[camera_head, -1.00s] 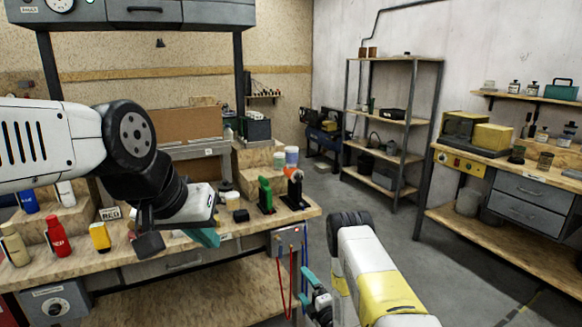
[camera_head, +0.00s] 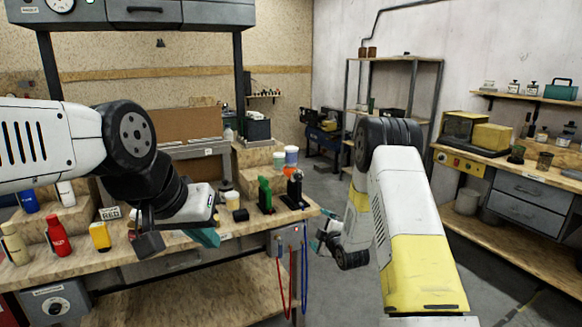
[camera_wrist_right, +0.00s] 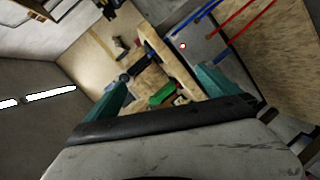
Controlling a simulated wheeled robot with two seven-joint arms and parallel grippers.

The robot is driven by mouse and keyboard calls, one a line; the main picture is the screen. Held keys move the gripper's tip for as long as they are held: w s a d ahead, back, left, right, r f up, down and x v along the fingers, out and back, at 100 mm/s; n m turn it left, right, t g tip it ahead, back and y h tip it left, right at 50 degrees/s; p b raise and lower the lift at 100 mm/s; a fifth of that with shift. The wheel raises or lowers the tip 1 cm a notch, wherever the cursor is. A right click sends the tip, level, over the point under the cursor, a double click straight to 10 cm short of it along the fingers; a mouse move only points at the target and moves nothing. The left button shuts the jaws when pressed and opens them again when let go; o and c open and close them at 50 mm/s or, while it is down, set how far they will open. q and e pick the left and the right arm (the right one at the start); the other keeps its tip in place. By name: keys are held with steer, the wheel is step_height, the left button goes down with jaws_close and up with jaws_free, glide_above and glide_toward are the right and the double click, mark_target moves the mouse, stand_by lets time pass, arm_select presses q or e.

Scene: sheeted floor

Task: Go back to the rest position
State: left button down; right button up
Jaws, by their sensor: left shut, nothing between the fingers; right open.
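My left gripper (camera_head: 204,237) is over the front part of the workbench (camera_head: 130,262) in the head view. Its teal fingers are shut with nothing visible between them. My right gripper (camera_head: 320,240) is beyond the bench's right end, above the floor, partly hidden by my own right arm. In the right wrist view, the right gripper (camera_wrist_right: 165,85) has its two teal fingers wide apart with nothing held between them. The bench top and a green item (camera_wrist_right: 161,95) show beyond the fingers.
Bottles, including a red one (camera_head: 57,236), and a yellow item (camera_head: 100,237) stand near my left gripper. A green item (camera_head: 265,194) stands at the bench's right end. Red and blue cables (camera_head: 304,270) hang there. Open floor lies between this bench and the right-hand bench (camera_head: 510,180).

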steer(key=s+d+r+m+g+h, duration=0.1)
steer(key=s+d+r+m, duration=0.1)
steer(key=r, duration=0.4)
steer(key=s+d+r+m+g+h, duration=0.1)
steer(key=r+m, duration=0.1)
steer(key=r, duration=0.4)
steer(key=s+d+r+m+g, duration=0.2)
steer(key=s+r+m, duration=0.3)
steer(key=s+r, duration=0.6)
steer(key=s+r+m+g, duration=0.1)
steer(key=s+m+g, duration=0.1)
steer(key=s, duration=1.2)
steer(key=s+r+m+g, duration=0.2)
steer(key=s+m, duration=0.2)
steer(key=s, duration=1)
steer(key=shift+a+r, duration=0.2)
steer(key=shift+a, duration=0.2)
